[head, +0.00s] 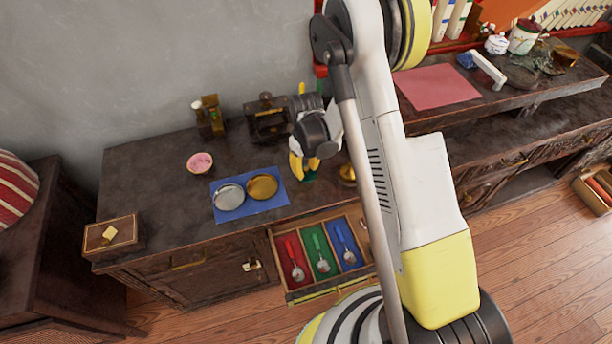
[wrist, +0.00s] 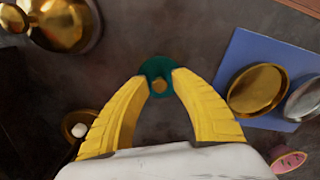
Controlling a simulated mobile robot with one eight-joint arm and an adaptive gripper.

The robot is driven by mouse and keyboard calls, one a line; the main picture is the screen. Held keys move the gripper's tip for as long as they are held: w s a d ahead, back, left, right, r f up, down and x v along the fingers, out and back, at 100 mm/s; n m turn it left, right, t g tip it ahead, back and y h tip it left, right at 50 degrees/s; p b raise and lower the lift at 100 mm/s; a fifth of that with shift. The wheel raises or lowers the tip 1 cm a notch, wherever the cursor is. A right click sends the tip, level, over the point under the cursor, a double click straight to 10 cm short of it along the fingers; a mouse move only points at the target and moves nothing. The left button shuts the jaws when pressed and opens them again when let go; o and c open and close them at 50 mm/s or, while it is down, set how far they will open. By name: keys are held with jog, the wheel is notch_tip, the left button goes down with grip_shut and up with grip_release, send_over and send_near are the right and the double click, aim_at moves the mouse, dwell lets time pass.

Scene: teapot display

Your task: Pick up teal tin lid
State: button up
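The teal tin lid (wrist: 148,68) is a round teal disc with a small gold knob (wrist: 159,86), lying on the dark cabinet top in the wrist view. My gripper (wrist: 160,82) is open, its two yellow fingers pointing at the lid. The fingertips are at either side of the knob and overlap the lid's edges in the picture; I cannot tell whether they touch it. In the head view my gripper (head: 304,168) is low over the cabinet top, and only a sliver of the teal lid (head: 309,177) shows beneath it.
A blue mat (head: 230,215) holds a silver dish (head: 229,197) and a gold dish (head: 263,187). A pink bowl (head: 199,163) stands behind it. A brass vessel (wrist: 62,22) is near my gripper. An open drawer (head: 321,293) with spoons juts out in front.

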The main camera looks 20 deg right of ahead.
jog(key=shift+f, duration=0.35)
jog(key=shift+r, duration=0.1)
grip_shut()
